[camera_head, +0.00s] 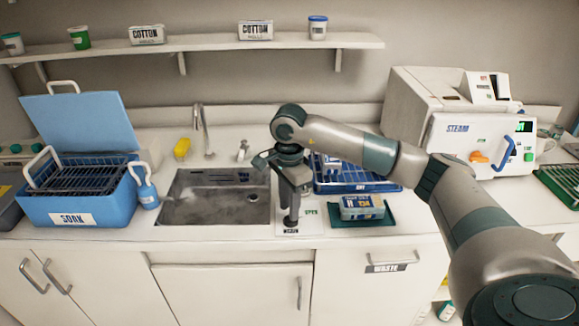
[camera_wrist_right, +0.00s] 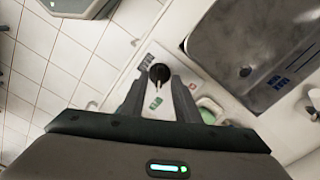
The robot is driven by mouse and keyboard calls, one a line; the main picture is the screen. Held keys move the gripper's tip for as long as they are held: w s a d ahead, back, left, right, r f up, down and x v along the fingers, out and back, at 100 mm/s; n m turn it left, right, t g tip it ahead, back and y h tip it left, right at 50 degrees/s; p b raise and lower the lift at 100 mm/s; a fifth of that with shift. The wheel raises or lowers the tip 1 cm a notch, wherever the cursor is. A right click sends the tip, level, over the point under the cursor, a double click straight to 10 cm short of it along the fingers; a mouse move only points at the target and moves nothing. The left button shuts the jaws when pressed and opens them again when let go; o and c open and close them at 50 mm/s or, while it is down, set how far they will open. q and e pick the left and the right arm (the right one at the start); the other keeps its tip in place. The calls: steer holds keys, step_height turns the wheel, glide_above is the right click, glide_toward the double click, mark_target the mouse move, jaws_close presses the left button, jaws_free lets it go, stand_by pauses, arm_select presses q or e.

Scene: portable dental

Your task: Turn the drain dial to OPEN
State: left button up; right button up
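The drain dial (camera_wrist_right: 159,72) is a round black knob with a pale pointer line on a white label plate in the right wrist view. Green lettering (camera_wrist_right: 156,103) is on the plate near it. In the head view the dial's plate (camera_head: 312,222) lies on the counter right of the sink, and my gripper largely hides the dial. My right gripper (camera_head: 290,213) points down over the dial. In the right wrist view its fingers (camera_wrist_right: 158,84) are apart, one to each side of the dial; I cannot tell whether they touch it. My left gripper is not in view.
The steel sink (camera_head: 215,203) is just left of the dial. A blue rack (camera_head: 345,185) and a packet on a green tray (camera_head: 385,214) are close on the right.

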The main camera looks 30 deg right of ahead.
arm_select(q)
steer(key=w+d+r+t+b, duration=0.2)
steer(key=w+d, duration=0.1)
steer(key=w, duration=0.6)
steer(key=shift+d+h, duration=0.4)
arm_select(e)
step_height(320, 180, up, 15)
steer(key=shift+r, duration=0.2)
